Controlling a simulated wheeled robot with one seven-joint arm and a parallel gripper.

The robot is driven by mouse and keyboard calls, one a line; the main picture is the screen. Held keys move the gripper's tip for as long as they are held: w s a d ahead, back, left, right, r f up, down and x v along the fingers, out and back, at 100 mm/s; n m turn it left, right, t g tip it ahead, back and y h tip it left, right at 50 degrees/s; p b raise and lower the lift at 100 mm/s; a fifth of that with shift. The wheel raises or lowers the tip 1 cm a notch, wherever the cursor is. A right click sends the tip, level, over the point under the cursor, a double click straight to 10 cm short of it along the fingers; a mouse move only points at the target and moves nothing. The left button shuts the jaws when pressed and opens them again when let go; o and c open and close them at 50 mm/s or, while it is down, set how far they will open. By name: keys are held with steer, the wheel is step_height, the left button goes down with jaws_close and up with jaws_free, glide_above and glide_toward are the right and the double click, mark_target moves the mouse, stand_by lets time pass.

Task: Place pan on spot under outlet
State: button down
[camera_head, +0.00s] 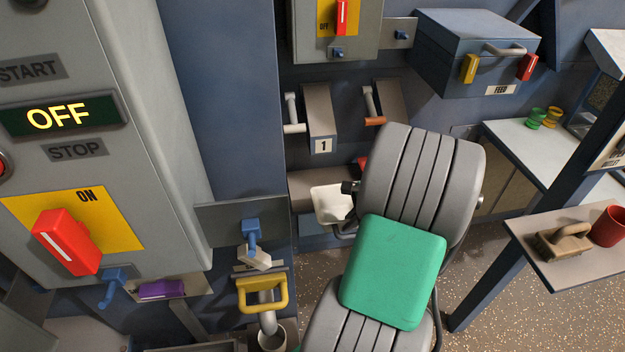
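A white, shallow vessel that looks like the pan (332,204) is just left of my arm, in front of a brownish ledge (308,185) low on the machine. The dark end of my gripper (349,188) shows at the pan's right edge. My grey arm with its green pad hides most of the gripper and the pan's right side, so I cannot tell whether the fingers are closed on it. Above the ledge are two grey chutes, one marked 1 (321,112) and one with an orange-tipped handle (385,101). I cannot make out a marked spot.
A grey cabinet (150,130) with an OFF display and red switch fills the left. A yellow handle (262,292) stands below centre. A blue FEED box (475,55) is at the upper right. A side shelf (585,268) holds a brush (562,243) and red cup (609,227).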

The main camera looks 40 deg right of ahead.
steer(key=w+d, duration=0.4)
steer(key=w, duration=0.4)
steer(key=w+d, duration=0.4)
steer(key=w, duration=0.5)
steer(key=f, duration=0.4)
steer(key=d+f, duration=0.1)
steer(key=f, duration=0.2)
steer(key=shift+w+b, duration=0.3)
steer(key=shift+b, duration=0.05)
steer(key=shift+a, duration=0.1)
steer(key=c, duration=2.1)
jaws_free()
steer(key=shift+f, duration=0.1)
steer(key=o, duration=0.5)
steer(key=shift+s, duration=0.1)
steer(key=shift+c, duration=0.2)
